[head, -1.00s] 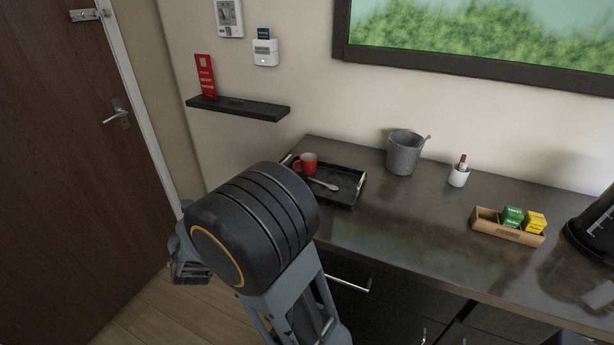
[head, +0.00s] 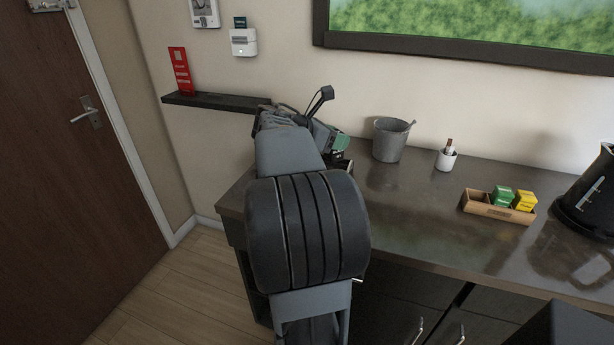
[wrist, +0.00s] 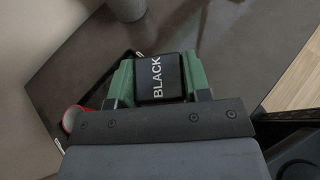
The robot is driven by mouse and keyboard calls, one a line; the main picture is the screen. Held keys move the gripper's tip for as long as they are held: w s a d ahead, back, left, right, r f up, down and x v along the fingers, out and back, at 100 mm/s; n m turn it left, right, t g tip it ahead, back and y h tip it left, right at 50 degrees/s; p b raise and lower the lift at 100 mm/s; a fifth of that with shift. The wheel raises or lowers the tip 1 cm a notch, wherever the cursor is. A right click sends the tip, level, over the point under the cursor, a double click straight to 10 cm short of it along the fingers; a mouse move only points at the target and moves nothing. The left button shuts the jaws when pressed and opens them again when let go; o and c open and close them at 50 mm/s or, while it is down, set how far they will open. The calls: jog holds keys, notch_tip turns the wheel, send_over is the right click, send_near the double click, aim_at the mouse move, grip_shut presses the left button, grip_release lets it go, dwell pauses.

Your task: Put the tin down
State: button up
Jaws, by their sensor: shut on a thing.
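The tin (wrist: 172,75) shows in the wrist view as a black face with white lettering, BLACK, with green on both sides. My gripper (wrist: 160,92) is shut on it. The wrist view shows the dark counter (wrist: 220,40) beyond the tin. Whether the tin touches a surface is hidden.
A red mug (wrist: 74,118) and the dark tray's edge show left of the tin. The wall shelf (head: 215,101) is close to my wrist. Counter before the bucket is clear.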

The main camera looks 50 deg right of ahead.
jog(key=shift+s+d+m+g, duration=0.3)
jog(key=shift+s+g, duration=0.1)
jog(key=shift+s, duration=0.1)
jog(key=w+d+f, duration=0.2)
jog(key=d+f, duration=0.1)
jog(key=w+d+f, duration=0.3)
jog(key=d, duration=0.1)
jog(key=w+d+f, duration=0.3)
jog(key=f, duration=0.1)
jog(key=shift+w+d, duration=0.1)
jog(key=shift+d, duration=0.25)
jog(key=shift+f+b, duration=0.4)
jog(key=shift+f, duration=0.95)
jog(key=shift+f, duration=0.1)
jog(key=shift+f, duration=0.15)
jog(key=o, duration=0.9)
jog(key=shift+o, duration=0.2)
